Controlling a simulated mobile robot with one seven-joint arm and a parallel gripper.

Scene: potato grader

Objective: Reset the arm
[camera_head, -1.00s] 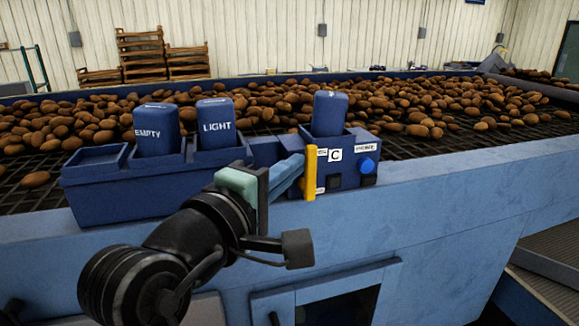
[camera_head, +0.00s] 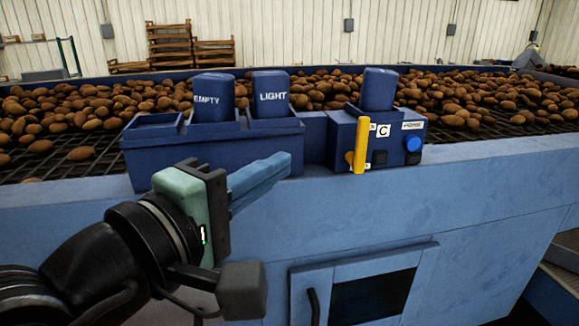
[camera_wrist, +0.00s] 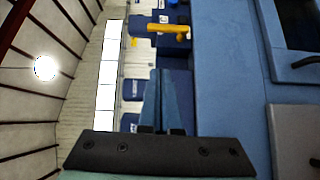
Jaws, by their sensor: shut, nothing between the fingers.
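My gripper (camera_head: 284,163) is shut and empty, its blue fingers together. It is in front of the blue bin rack, left of the control box (camera_head: 345,140) and apart from its yellow lever. In the wrist view, my gripper (camera_wrist: 163,75) points toward the blue machine, with the yellow lever (camera_wrist: 168,28) beyond the fingertips. My arm reaches in from the lower left of the head view.
The rack (camera_head: 150,165) holds blue blocks marked EMPTY (camera_head: 213,97) and LIGHT (camera_head: 271,93). Another blue block (camera_head: 379,90) stands in the control box, which has a blue button (camera_head: 412,143). Potatoes (camera_head: 480,100) lie on the grid behind. A framed hatch (camera_head: 420,262) is below.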

